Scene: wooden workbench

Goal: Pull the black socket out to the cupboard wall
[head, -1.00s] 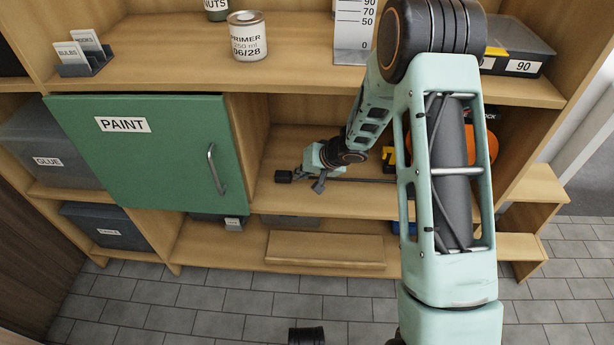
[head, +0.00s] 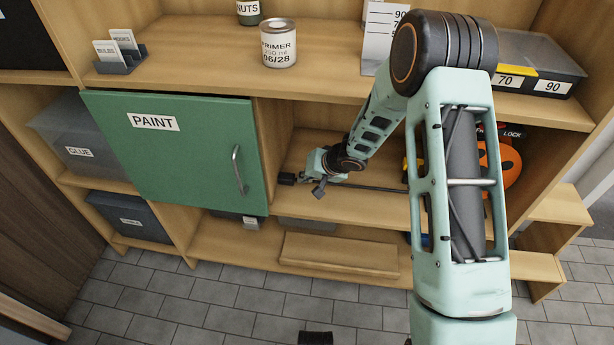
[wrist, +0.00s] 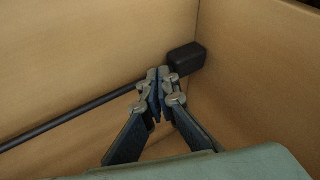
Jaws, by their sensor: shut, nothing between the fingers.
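The black socket (head: 286,178) is a small dark block inside the open compartment, close to the upright cupboard wall (head: 271,140) beside the green door. In the wrist view the black socket (wrist: 187,58) sits at the corner with the right-hand panel; I cannot tell whether it touches. A thin dark rod (wrist: 75,118) runs left from near it, partly hidden behind the fingers. My gripper (head: 303,179) is right beside the socket in the head view. In the wrist view my gripper (wrist: 159,76) has its fingertips together, just left of the socket, with nothing between them.
The green PAINT door (head: 178,165) covers the compartment to the left. A shelf above holds the primer can (head: 279,45) and labelled boxes (head: 538,66). An orange round item (head: 508,165) is to the right, behind my arm. A wooden step (head: 338,256) stands below.

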